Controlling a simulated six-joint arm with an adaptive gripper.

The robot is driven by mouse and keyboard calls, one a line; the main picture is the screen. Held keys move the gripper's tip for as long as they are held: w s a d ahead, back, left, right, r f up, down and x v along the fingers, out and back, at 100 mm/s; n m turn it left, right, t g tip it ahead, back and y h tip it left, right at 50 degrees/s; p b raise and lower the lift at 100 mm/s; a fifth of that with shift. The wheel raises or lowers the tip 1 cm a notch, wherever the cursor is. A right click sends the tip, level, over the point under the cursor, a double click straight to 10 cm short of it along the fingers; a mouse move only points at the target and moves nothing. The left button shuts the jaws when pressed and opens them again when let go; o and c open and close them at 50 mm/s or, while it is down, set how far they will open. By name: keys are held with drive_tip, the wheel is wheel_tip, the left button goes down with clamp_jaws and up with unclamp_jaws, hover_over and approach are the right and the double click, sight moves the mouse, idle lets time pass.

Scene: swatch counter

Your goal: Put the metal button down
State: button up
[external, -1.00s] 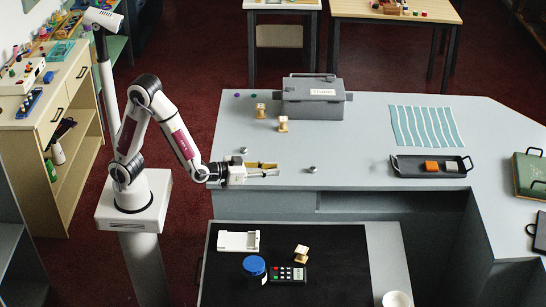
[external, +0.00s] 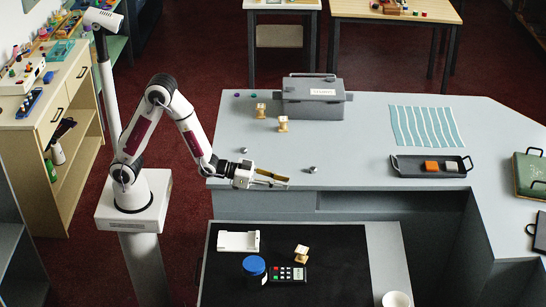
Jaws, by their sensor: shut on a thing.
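My gripper (external: 286,183) is over the front edge of the grey counter, pointing right and slightly down. Its fingers are shut on the metal button, which is too small and covered to make out between them. A gold-brown strip shows along the fingers; I cannot tell whether it is part of the gripper. One small round metal piece (external: 312,169) lies on the counter just right of the fingertips, apart from them. Another metal piece (external: 244,150) lies behind the gripper, to the left.
A grey box (external: 315,103) and two wooden spools (external: 283,124) stand behind. A lower black surface (external: 340,250) in front holds a blue-lidded jar (external: 254,266) and a keypad (external: 291,274).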

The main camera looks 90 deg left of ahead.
drive_tip(key=shift+n+y, duration=0.5)
drive_tip(key=shift+y, duration=0.1)
drive_tip(key=a, duration=0.3)
drive_tip(key=a+f, duration=0.1)
drive_tip(key=a, duration=0.1)
drive_tip(key=shift+w+a+f, duration=0.15)
drive_tip(key=shift+a, duration=0.25)
drive_tip(key=shift+d, duration=0.1)
drive_tip(key=d+r+h, duration=0.1)
drive_tip(key=d+r, duration=0.1)
drive_tip(key=d, duration=0.5)
drive_tip(key=shift+s+a+r+n+y, duration=1.45)
drive_tip(key=shift+s+y, duration=0.25)
drive_tip(key=shift+y, duration=0.8)
drive_tip(key=s+a+f+n+g+y, duration=0.1)
drive_tip(key=s+a+n+g+y, duration=0.6)
drive_tip(key=s+a, duration=0.5)
drive_tip(key=shift+s+a+f+n+y, duration=0.15)
drive_tip(key=shift+s+a+n+y, duration=0.1)
drive_tip(key=shift+s+n+y, duration=0.6)
drive_tip(key=shift+w+f, duration=0.15)
drive_tip(key=shift+w, duration=0.05)
drive_tip(key=shift+f, duration=2.75)
